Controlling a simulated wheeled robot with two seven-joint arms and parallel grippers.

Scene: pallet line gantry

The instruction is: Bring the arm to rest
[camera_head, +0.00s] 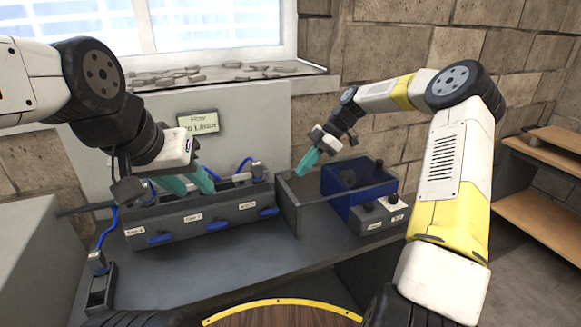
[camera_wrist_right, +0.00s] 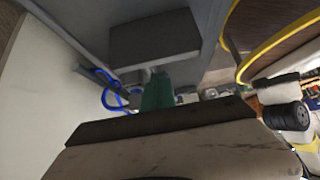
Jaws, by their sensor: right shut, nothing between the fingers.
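My left gripper (camera_head: 189,183) has teal fingers spread apart, over the back edge of the long grey fixture (camera_head: 190,219) in the head view. I see nothing between its fingers. My right gripper (camera_head: 307,162) has its teal fingers together and empty, pointing down and left above the grey bin (camera_head: 290,205), beside the blue bin (camera_head: 347,190). Its closed fingers (camera_wrist_right: 158,92) also show in the right wrist view, where a dark grey block-like shape (camera_wrist_right: 155,40) lies beyond them. I cannot tell whether they touch it.
The fixture has blue handles and labels along its front. A small grey box (camera_head: 379,217) with two dark knobs stands before the blue bin. A labelled sign (camera_head: 198,122) is on the panel behind. A wooden shelf (camera_head: 548,205) stands at the right.

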